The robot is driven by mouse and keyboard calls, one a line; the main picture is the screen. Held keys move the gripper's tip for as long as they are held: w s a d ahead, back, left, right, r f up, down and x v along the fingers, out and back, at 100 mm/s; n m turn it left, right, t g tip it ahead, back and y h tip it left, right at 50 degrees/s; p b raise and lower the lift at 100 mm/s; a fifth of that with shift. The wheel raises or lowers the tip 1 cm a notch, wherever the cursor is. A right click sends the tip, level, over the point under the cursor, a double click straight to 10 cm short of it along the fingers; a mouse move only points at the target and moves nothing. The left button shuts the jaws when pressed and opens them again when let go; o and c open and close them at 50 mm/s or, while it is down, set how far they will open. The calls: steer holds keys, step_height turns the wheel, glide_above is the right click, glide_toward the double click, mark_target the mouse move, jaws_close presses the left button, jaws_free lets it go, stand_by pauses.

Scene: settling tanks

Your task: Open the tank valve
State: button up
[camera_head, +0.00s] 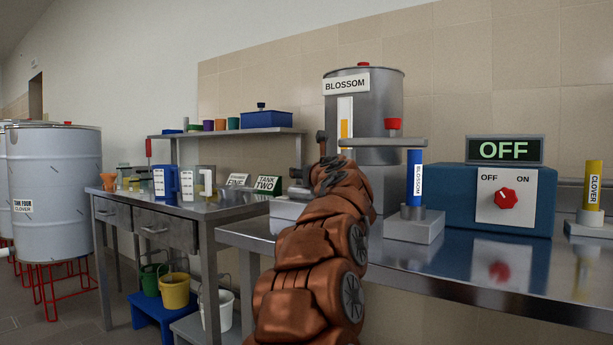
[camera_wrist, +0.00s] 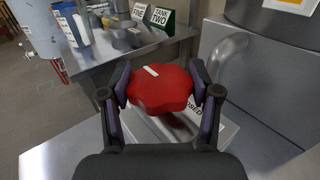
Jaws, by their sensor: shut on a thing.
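A red lobed valve knob (camera_wrist: 160,92) with a white pointer line fills the middle of the wrist view. My gripper (camera_wrist: 160,88) has a finger on each side of the knob and is shut on it. A white label (camera_wrist: 195,132) below the knob is partly covered; the letters "OSED" show. The pointer line lies near the knob's far edge, away from this label. The steel tank marked BLOSSOM (camera_head: 385,95) stands behind my gripper (camera_head: 322,160) in the head view. There my arm hides the knob. The tank's side also shows in the wrist view (camera_wrist: 245,75).
A blue box (camera_head: 455,205) with an OFF display and a red dial stands on the right bench. Blue (camera_head: 414,178) and yellow (camera_head: 592,185) BLOSSOM and CLOVER cylinders stand beside it. A cluttered table (camera_head: 200,207) and a drum (camera_head: 60,190) are left.

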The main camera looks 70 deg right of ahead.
steer(key=shift+a+r, duration=0.15)
steer(key=shift+r, duration=0.2)
steer(key=o, duration=0.9)
steer(key=shift+o, duration=1.3)
steer(key=shift+f, duration=0.2)
steer(key=shift+f, duration=0.1)
